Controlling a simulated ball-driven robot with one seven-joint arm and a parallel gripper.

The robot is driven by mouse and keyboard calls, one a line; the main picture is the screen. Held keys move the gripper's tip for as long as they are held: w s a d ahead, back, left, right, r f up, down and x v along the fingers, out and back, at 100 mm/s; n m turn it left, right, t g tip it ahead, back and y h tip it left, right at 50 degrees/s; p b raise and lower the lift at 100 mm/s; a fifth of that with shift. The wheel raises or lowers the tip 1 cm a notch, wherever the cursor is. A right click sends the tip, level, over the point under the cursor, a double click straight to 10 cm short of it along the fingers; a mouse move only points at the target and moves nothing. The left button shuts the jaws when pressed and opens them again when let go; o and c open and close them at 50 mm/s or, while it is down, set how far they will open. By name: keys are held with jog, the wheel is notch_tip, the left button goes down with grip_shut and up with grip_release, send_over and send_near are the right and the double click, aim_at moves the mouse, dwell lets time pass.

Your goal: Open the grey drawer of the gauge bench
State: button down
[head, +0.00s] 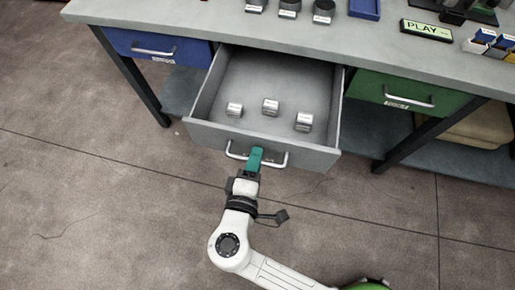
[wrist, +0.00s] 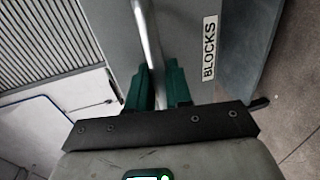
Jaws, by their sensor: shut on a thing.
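The grey drawer (head: 210,105) of the gauge bench (head: 190,18) is pulled well out in the head view. Three silver metal blocks (head: 270,106) lie on its floor. My gripper (head: 255,155), with green fingers, is at the drawer's front and shut on its metal bar handle (head: 284,160). In the wrist view the fingers (wrist: 160,85) close on both sides of the handle bar (wrist: 147,35). The drawer front (wrist: 190,35) carries a label reading BLOCKS (wrist: 209,48). The fingertips are partly hidden by the bar.
A blue drawer (head: 190,50) to the left and a green drawer (head: 440,103) to the right are shut. The floor in front is clear.

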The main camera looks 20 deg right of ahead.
dwell(0.3)
jog(key=c, duration=1.2)
grip_release()
jog(key=v, duration=1)
jog(key=shift+s+a, duration=0.3)
